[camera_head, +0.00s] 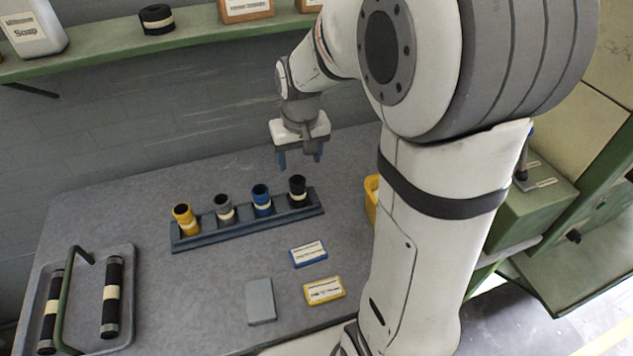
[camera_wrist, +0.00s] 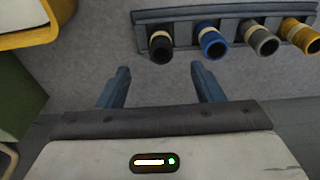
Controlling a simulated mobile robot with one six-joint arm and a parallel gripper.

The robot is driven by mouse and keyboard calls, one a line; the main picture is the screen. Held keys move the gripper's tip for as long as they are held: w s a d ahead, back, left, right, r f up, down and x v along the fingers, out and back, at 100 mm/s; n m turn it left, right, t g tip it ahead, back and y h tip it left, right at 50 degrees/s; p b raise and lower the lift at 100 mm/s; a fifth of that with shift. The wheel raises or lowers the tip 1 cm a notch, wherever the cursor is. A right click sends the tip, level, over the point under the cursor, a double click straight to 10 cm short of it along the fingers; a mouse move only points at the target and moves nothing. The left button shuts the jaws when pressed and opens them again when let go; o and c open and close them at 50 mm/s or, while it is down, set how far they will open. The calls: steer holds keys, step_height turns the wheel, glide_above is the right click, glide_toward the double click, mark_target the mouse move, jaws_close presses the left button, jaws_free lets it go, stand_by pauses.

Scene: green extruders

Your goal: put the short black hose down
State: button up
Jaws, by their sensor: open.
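A short black hose (camera_head: 297,190) with a pale band stands in the right end of a dark blue rack (camera_head: 195,241) on the grey table. It also shows in the wrist view (camera_wrist: 161,48), just beyond my fingertips. My gripper (camera_head: 300,157) hangs above the table behind the rack's right end. In the wrist view its two blue fingers (camera_wrist: 160,77) are apart with nothing between them. The black hose is clear of both fingers.
Blue (camera_head: 261,200), grey (camera_head: 223,208) and yellow (camera_head: 184,218) hoses stand in the same rack. A tray (camera_head: 128,262) with two longer black hoses is at left. Blue and yellow labelled blocks (camera_head: 324,290) and a grey block (camera_head: 260,301) lie in front. A yellow bin (camera_head: 371,196) is right of the rack. A shelf (camera_head: 100,48) runs behind.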

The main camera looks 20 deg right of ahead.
steer(key=s+r, duration=0.3)
steer(key=s, duration=0.6)
steer(key=s+r+t, duration=0.1)
steer(key=s+r, duration=0.2)
steer(key=s, duration=0.5)
steer(key=shift+s+t, duration=0.3)
steer(key=shift+s, duration=0.1)
steer(key=shift+d, duration=0.1)
